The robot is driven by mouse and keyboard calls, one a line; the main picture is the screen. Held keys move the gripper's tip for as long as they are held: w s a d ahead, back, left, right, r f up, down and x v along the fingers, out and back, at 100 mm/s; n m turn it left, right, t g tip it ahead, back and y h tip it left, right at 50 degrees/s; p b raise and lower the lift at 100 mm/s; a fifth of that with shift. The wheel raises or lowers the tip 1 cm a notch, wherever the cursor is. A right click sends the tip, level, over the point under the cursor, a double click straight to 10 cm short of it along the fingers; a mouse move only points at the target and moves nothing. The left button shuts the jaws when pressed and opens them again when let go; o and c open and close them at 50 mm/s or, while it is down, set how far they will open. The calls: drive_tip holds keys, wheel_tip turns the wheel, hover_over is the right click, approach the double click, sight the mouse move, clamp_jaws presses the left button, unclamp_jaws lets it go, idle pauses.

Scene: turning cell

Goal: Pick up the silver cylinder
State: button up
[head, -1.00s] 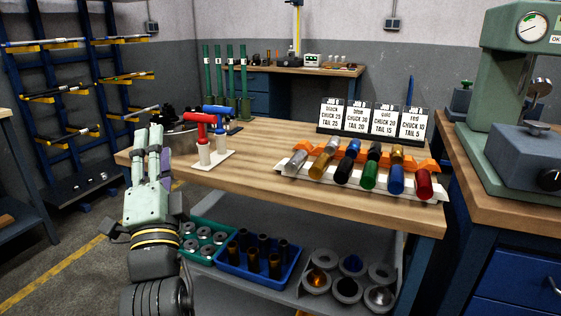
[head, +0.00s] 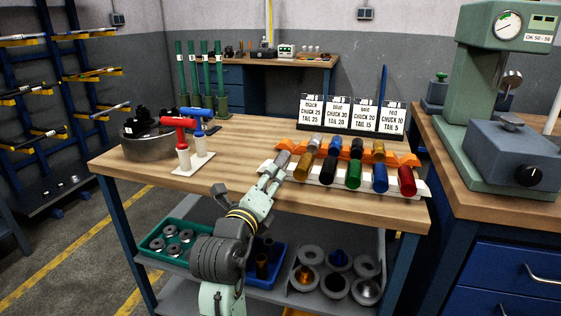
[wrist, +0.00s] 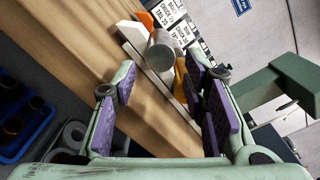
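A silver cylinder (head: 282,160) lies at the left end of the front row on a white rack (head: 267,167) on the wooden bench. It also shows in the wrist view (wrist: 161,50), end-on, beyond and between my fingertips. My gripper (head: 273,172) reaches over the bench's front edge toward this cylinder. In the wrist view my gripper (wrist: 160,82) has its purple-padded fingers wide apart with nothing between the pads. A second silver piece (head: 316,142) lies in the row behind, on the orange rack (head: 345,154).
Gold, black, green, blue and red cylinders (head: 353,174) lie close to the right. Job cards (head: 351,115) stand behind. Red and blue handled tools (head: 181,145) and a round metal pan (head: 148,146) stand left. Trays with parts sit on the shelf below.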

sight(280, 163)
drive_tip(key=p+x, duration=0.1)
drive_tip(key=x, duration=0.3)
drive_tip(key=shift+w+d, duration=0.15)
drive_tip(key=shift+w, duration=0.15)
clamp_jaws()
idle(0.4)
